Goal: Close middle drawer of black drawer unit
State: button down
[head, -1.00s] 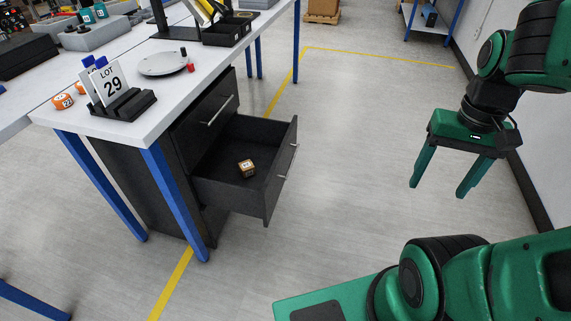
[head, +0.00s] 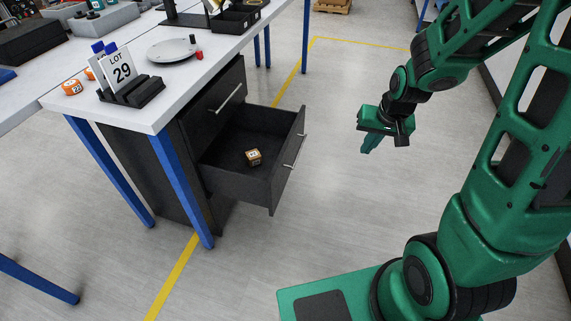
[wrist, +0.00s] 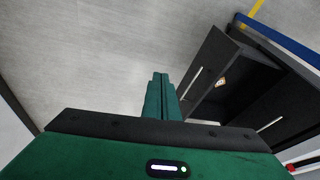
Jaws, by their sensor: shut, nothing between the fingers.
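The black drawer unit (head: 222,108) stands under the white table. Its middle drawer (head: 238,183) is pulled well out, with a bar handle (head: 294,152) on its front. A small orange-brown box (head: 253,157) lies inside it. The drawer above is shut. My gripper (head: 369,146) is right of the open drawer, apart from its front, with its fingers shut and empty. In the wrist view, the closed fingers (wrist: 160,83) point toward the floor, and the open drawer (wrist: 209,66) shows to their right.
The white table (head: 180,85) on blue legs (head: 183,185) carries a LOT 29 sign (head: 121,67), a grey plate (head: 172,50) and a red-capped item (head: 199,55). The floor between drawer and gripper is clear. A yellow line (head: 172,280) runs along the floor.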

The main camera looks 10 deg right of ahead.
jog(key=w+a+f+t+y, duration=0.1)
jog(key=w+a+f, duration=0.5)
jog(key=f, duration=0.1)
jog(key=t+y, duration=0.2)
send_near(281, 165)
notch_tip(281, 165, down, 4)
jog(key=d, duration=0.2)
jog(key=w+a, duration=0.2)
jog(key=a, duration=0.1)
jog(key=shift+w+m, duration=0.15)
jog(key=shift+m, duration=0.15)
